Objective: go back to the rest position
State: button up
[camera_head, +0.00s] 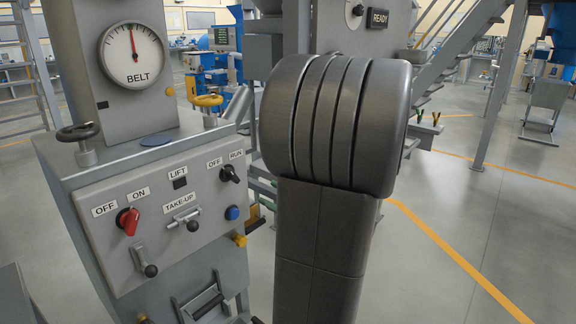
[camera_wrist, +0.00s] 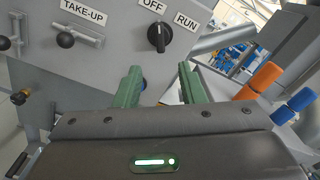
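In the wrist view my gripper (camera_wrist: 160,88) shows two green fingers spread apart with nothing between them. It points toward the grey control panel (camera_wrist: 100,55), close to the black OFF/RUN knob (camera_wrist: 160,37), and does not hold it. In the head view my dark arm stands in front of the scene, and the gripper is hidden behind it. The panel (camera_head: 158,262) carries a red OFF/ON switch (camera_head: 128,221), a TAKE-UP lever (camera_head: 184,218), the OFF/RUN knob (camera_head: 230,174) and a blue button (camera_head: 232,213).
A BELT gauge (camera_head: 133,55) stands above the panel, with a black handwheel (camera_head: 78,132) and a yellow handwheel (camera_head: 206,100) nearby. Orange and blue handles (camera_wrist: 262,76) show at right in the wrist view. Open floor (camera_head: 470,240) lies to the right, under stairs (camera_head: 440,45).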

aim_at(235, 177)
jog(key=x, duration=1.3)
